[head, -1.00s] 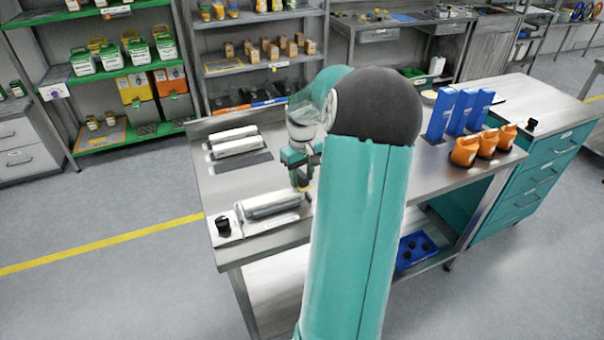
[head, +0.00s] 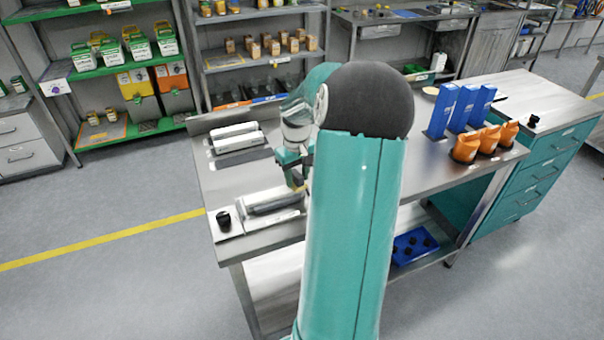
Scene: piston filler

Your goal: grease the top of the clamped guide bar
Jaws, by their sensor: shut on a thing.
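The clamped guide bar (head: 274,204) lies in a fixture (head: 258,222) near the front left of the steel bench. A black knob (head: 223,220) stands at the fixture's left end. My gripper (head: 296,182) is just above the bar's right end, shut on a small yellowish thing (head: 299,188), probably a grease applicator. My arm covers part of the gripper and the bench right of the bar. I cannot tell whether the held thing touches the bar. Any grease on the bar is too small to make out.
Silver bars (head: 236,138) lie at the bench's back left. Blue upright holders (head: 464,108) and orange containers (head: 488,142) stand on the right. The steel bench (head: 222,182) has free room between the two bar groups. Shelves (head: 130,70) stand behind.

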